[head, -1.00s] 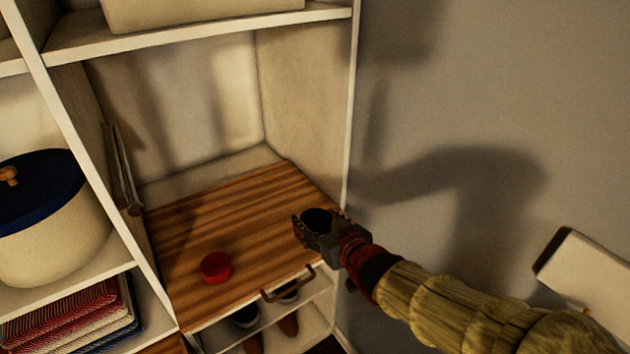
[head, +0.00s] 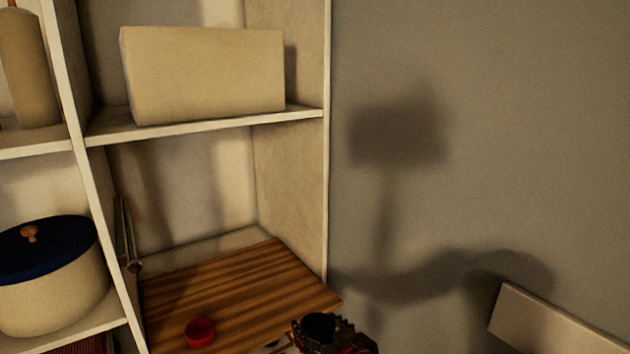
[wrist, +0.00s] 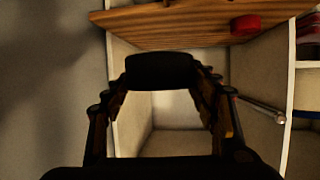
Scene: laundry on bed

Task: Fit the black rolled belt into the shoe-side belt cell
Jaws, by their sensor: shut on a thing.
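The black rolled belt (head: 319,325) is held in my gripper (head: 322,332) at the bottom edge of the head view, by the right front of the wooden board. In the wrist view the belt (wrist: 160,68) is a dark roll between the fingertips of my gripper (wrist: 162,78), which is shut on it. A red roll (head: 201,332) lies on the board, apart from the gripper. The shoe-side belt cell cannot be made out in either view now.
The wooden board (head: 235,290) covers a cubby beside a white upright. A cream box (head: 205,75) stands on the shelf above. A blue-lidded pot (head: 50,285) sits at left. The grey wall (head: 480,120) at right is bare apart from shadows.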

